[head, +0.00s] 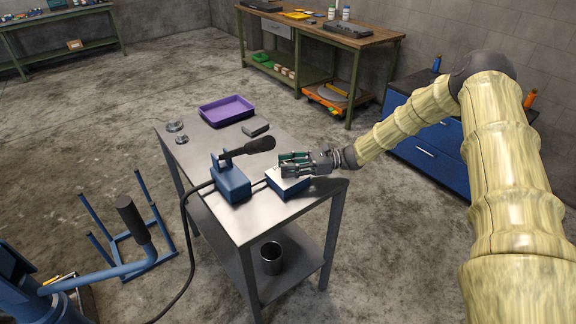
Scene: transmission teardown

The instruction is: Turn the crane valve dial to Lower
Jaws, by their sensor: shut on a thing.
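A small blue box with a pale top (284,185) sits near the right edge of the metal table. My gripper (286,164) reaches in from the right, with its fingers just over this box. It is shut on what seems to be the valve dial on the box's top. The fingers cover the dial, so its pointer and any markings cannot be read.
The metal table (225,220) also holds a purple tray (226,109), a dark grey block (255,130) and small metal rings (175,126). A hose runs to the floor.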

